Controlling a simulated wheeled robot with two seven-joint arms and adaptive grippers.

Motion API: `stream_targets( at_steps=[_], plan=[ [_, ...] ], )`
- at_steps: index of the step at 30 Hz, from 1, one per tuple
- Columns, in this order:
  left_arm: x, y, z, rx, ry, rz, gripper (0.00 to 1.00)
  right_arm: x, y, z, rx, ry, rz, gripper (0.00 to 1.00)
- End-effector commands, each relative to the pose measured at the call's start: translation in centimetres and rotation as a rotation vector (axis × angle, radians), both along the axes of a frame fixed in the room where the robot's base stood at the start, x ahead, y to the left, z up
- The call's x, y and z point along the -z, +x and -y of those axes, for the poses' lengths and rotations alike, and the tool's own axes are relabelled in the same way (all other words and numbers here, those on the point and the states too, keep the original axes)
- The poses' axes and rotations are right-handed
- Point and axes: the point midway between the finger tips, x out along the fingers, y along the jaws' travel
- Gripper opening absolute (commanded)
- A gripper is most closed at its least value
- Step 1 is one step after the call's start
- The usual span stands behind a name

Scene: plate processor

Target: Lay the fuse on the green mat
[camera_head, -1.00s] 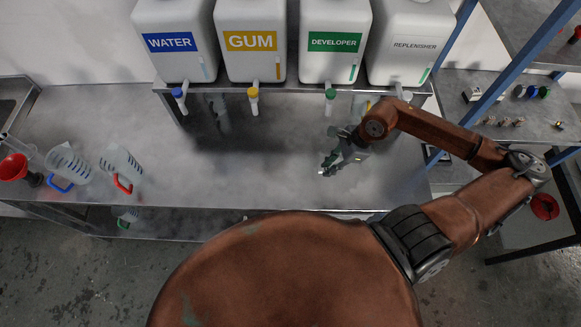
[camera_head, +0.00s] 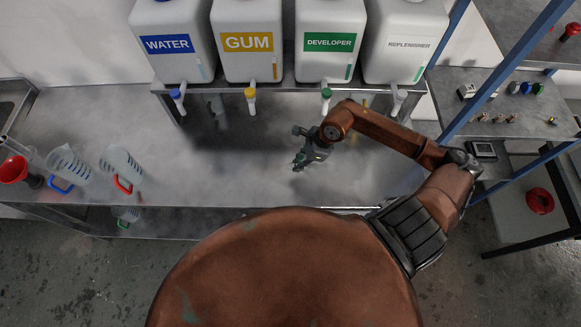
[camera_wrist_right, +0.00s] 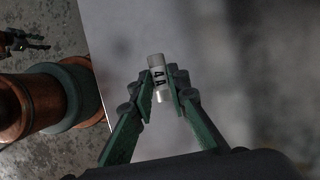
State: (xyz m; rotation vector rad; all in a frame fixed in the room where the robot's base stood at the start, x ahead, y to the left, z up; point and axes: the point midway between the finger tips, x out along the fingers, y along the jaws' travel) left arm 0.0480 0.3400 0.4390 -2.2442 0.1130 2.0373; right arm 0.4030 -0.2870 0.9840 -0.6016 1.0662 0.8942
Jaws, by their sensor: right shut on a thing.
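My right gripper (camera_head: 303,155) is above the steel bench in the head view, below the developer container. In the right wrist view its green fingers (camera_wrist_right: 161,88) are shut on the fuse (camera_wrist_right: 158,75), a small pale cylinder with metal ends, marked "4A". The fuse is too small to make out in the head view. No green mat can be made out in either view. A dark claw-like part (camera_wrist_right: 25,40) at the upper left of the wrist view looks like my left gripper; its jaw state is unclear.
White containers for water (camera_head: 172,43), gum (camera_head: 247,41), developer (camera_head: 330,41) and replenisher (camera_head: 405,43) line the back. Jugs (camera_head: 121,165) and a red funnel (camera_head: 13,170) stand at the left. A side bench (camera_head: 500,105) at right holds small parts. The middle bench is clear.

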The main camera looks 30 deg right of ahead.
Motion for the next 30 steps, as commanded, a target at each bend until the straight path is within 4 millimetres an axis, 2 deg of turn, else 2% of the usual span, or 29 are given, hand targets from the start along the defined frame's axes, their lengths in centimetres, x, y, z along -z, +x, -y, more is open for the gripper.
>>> stream_targets(
  at_steps=[6, 12, 18, 30],
  plan=[
    [-0.6, 0.0, 0.0, 0.0, 0.0, 0.001, 0.4, 2.6, 1.8, -1.4, 0.001, 0.003, 0.001, 0.0],
    [-0.8, 0.0, 0.0, 0.0, 0.0, 0.001, 0.4, 3.6, 2.5, -2.0, 0.0, 0.002, 0.001, 0.0],
    [-1.1, 0.0, 0.0, -0.001, 0.0, 0.0, 0.4, 6.4, 2.4, -1.9, 0.002, 0.003, -0.001, 0.0],
    [-0.6, -0.1, 0.0, -0.001, 0.0, -0.001, 0.4, 7.2, 2.4, -1.8, -0.001, 0.0, 0.002, 0.0]
  ],
)
